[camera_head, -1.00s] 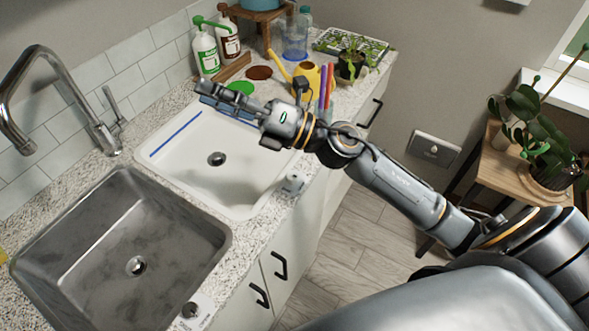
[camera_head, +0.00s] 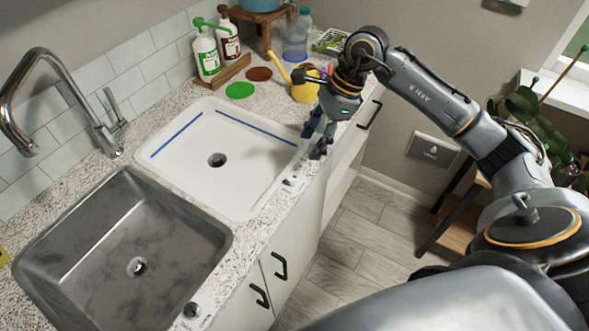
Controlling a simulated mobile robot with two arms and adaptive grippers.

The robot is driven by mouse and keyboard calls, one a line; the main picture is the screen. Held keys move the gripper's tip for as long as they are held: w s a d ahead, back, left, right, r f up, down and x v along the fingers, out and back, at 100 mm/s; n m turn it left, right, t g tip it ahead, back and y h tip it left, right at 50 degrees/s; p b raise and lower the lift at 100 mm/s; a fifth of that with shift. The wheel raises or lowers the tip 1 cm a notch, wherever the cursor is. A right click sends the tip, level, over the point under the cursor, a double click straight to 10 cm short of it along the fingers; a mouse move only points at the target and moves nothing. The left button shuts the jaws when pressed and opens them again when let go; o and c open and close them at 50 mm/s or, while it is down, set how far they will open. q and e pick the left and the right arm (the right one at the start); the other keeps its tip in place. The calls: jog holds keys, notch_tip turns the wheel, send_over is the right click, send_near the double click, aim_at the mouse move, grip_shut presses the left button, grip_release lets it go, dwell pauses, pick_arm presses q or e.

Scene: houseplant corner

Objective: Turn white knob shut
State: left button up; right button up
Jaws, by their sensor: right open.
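The white knob (camera_head: 291,183) sits on a small pale plate at the front edge of the counter, beside the right corner of the white sink (camera_head: 185,185). It is small, and I cannot tell which way it is turned. My right gripper (camera_head: 313,146) is open and empty, pointing down above the counter edge just beyond the knob, apart from it. My left gripper is not in view.
A dark knob (camera_head: 191,310) on a similar plate stands by the steel sink (camera_head: 60,245). The faucet (camera_head: 55,85) rises at the left. Bottles (camera_head: 206,52) and a yellow watering can (camera_head: 304,88) stand at the back. Cabinet handles (camera_head: 279,265) line the front.

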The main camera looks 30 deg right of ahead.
aim_at(292, 176)
jog(key=p+x, duration=0.2)
jog(key=x, duration=0.9)
jog(key=shift+a, duration=0.15)
grip_shut()
